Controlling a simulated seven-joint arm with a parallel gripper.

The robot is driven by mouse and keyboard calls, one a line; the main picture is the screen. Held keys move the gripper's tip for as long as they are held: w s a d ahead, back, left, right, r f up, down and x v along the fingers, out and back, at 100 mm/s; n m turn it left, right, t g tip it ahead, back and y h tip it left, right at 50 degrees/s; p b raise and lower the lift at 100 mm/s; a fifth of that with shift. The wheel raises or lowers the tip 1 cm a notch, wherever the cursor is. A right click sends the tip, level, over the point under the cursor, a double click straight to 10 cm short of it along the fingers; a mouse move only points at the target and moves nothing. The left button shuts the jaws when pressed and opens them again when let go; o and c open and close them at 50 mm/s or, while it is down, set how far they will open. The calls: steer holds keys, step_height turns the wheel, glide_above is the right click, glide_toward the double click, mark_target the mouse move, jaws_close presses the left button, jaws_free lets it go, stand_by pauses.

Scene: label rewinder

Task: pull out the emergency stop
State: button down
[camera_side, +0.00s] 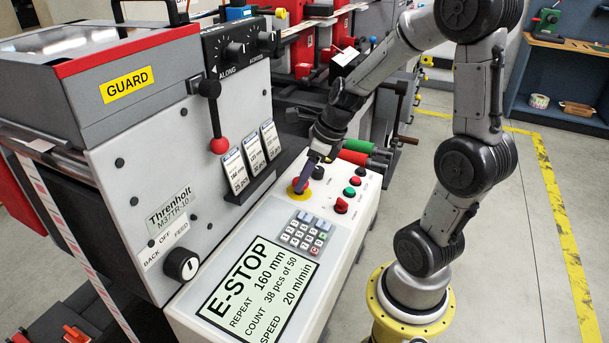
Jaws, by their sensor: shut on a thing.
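The emergency stop (298,190) is a red button on a yellow round base, on the sloped white control panel (352,218) at the machine's front. My gripper (304,180) reaches down from the upper right, and its fingers are shut on the button. The fingers cover much of the button, so how far out it stands cannot be told. The display (258,290) on the panel reads E-STOP, repeat 160 mm, count 38 pcs of 50, speed 20 m/min.
A keypad (305,232), a green button (349,191) and a red knob (341,205) lie close to the emergency stop. Open floor lies right.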

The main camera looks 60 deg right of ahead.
steer(key=shift+r, duration=0.65)
steer(key=shift+c, duration=1.7)
jaws_free()
steer(key=shift+s, duration=0.1)
steer(key=v, duration=1.3)
steer(key=shift+r, duration=0.4)
